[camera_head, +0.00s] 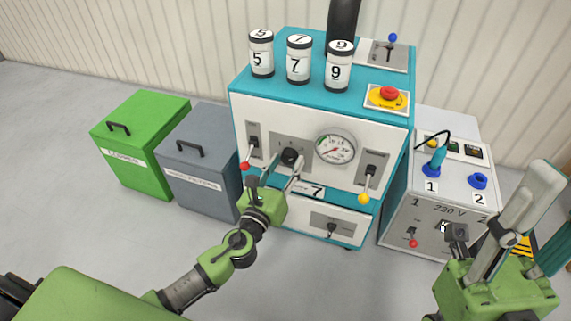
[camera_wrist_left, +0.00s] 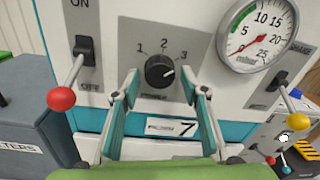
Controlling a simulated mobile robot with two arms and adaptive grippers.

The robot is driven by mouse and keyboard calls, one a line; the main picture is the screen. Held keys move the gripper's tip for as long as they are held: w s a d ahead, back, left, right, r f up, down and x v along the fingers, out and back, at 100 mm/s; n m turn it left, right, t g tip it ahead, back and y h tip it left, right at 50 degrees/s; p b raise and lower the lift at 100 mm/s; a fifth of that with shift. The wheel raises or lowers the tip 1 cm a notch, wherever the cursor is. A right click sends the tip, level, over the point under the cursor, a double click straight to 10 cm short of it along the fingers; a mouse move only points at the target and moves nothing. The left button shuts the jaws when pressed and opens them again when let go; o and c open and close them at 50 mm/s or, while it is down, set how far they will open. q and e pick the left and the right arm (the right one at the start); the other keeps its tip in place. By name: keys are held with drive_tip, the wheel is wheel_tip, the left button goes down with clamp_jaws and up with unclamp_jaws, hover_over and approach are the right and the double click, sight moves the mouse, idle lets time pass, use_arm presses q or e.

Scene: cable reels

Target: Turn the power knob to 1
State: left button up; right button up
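The black power knob (camera_head: 290,157) sits on a grey plate on the white front of the teal machine. In the left wrist view the knob (camera_wrist_left: 160,70) has 1, 2 and 3 printed around it. A small white mark on the knob faces right, toward the 3 side. My left gripper (camera_head: 276,168) is in front of the machine, pointing at the knob. In the left wrist view its fingers (camera_wrist_left: 160,78) are open, one on each side of the knob with gaps between. My right gripper (camera_head: 545,215) is at the right, fingers apart and empty.
A red-tipped lever switch (camera_wrist_left: 61,98) is close left of the left gripper. A pressure gauge (camera_head: 334,149) and yellow-tipped lever (camera_head: 363,198) are to the right. Numbered cylinders (camera_head: 299,60) stand on top. Green (camera_head: 140,150) and grey bins (camera_head: 205,165) are left; a 230 V box (camera_head: 440,190) is right.

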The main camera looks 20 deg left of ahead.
use_arm(q)
drive_tip(key=c, duration=0.7)
drive_tip(key=shift+c, duration=0.2)
